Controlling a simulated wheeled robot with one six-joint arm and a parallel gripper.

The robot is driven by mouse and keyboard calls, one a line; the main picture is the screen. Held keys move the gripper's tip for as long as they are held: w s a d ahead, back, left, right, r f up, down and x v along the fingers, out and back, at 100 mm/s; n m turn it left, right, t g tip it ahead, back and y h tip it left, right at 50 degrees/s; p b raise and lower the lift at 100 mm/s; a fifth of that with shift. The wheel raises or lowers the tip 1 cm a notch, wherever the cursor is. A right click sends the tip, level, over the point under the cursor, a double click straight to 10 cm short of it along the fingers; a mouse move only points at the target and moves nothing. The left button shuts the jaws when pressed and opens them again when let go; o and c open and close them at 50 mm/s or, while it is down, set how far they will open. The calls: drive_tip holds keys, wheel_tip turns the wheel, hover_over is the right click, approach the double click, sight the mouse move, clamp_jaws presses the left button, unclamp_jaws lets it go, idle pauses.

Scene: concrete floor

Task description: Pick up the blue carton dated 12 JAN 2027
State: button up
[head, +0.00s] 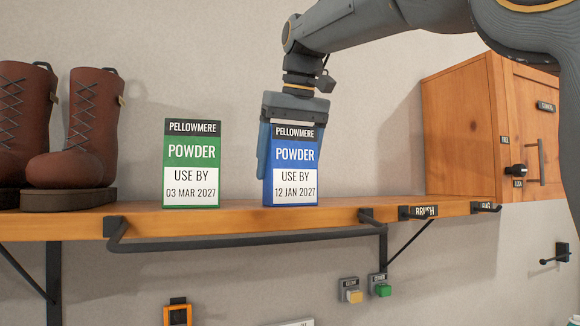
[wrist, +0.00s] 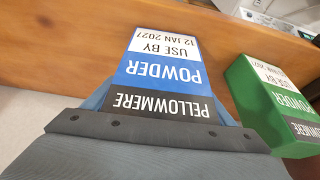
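The blue carton (head: 295,165), labelled POWDER, USE BY 12 JAN 2027, is upright at the shelf's front, its base at or very near the board. My gripper (head: 292,150) points down over it from above.
The wooden shelf (head: 240,214) has a dark rail (head: 250,240) along its front. Brown boots (head: 92,130) stand at the left. A wooden cabinet (head: 465,130) is at the right. The shelf is bare between the blue carton and the cabinet.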

drive_tip(key=c, duration=0.7)
drive_tip(key=shift+o, duration=0.2)
drive_tip(key=shift+r, duration=0.2)
